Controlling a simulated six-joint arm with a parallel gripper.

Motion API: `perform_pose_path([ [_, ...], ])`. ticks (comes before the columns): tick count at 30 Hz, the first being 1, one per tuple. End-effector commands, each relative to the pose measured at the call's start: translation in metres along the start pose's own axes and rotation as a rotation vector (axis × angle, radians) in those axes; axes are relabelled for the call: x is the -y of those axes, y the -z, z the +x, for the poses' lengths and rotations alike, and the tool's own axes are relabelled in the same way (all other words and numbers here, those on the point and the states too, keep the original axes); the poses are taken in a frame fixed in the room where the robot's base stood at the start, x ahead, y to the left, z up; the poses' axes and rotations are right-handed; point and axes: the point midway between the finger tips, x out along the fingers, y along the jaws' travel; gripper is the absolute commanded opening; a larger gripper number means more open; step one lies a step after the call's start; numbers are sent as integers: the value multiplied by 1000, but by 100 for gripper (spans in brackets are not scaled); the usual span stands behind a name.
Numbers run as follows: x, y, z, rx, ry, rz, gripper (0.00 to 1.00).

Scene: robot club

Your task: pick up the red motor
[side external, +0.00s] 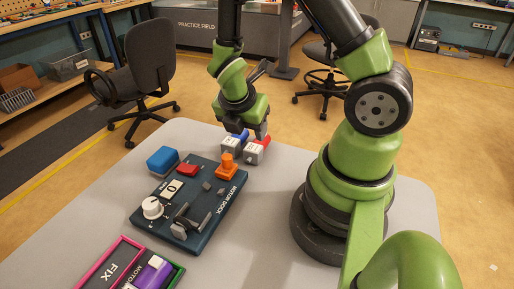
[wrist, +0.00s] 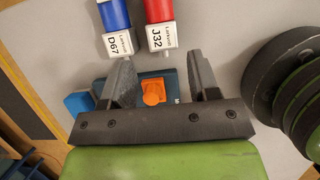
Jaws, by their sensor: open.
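The red motor (wrist: 159,12) has a white end marked J32 and lies just beyond my fingertips in the wrist view, roughly in line with the gap between them. In the side external view its white end (side external: 252,154) faces the dock and its red body is partly covered by my gripper. My gripper (wrist: 163,72) is open with nothing between its fingers. In the side external view my gripper (side external: 253,131) hangs just above the motors at the table's far edge.
A blue motor (wrist: 116,14) marked D67 lies close left of the red one. The dark motor dock (side external: 205,214) carries an orange part (side external: 227,168). A blue block (side external: 162,158) stands behind it. The front right table is clear.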

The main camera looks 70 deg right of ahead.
Motion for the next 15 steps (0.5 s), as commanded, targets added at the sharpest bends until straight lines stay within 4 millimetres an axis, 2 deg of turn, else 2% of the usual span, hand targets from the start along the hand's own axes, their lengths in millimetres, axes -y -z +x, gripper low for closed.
perform_pose_path([
  [9, 1, 0, 33, 0, 4, 5, 55],
  [15, 0, 0, 42, -2, 1, 6, 55],
])
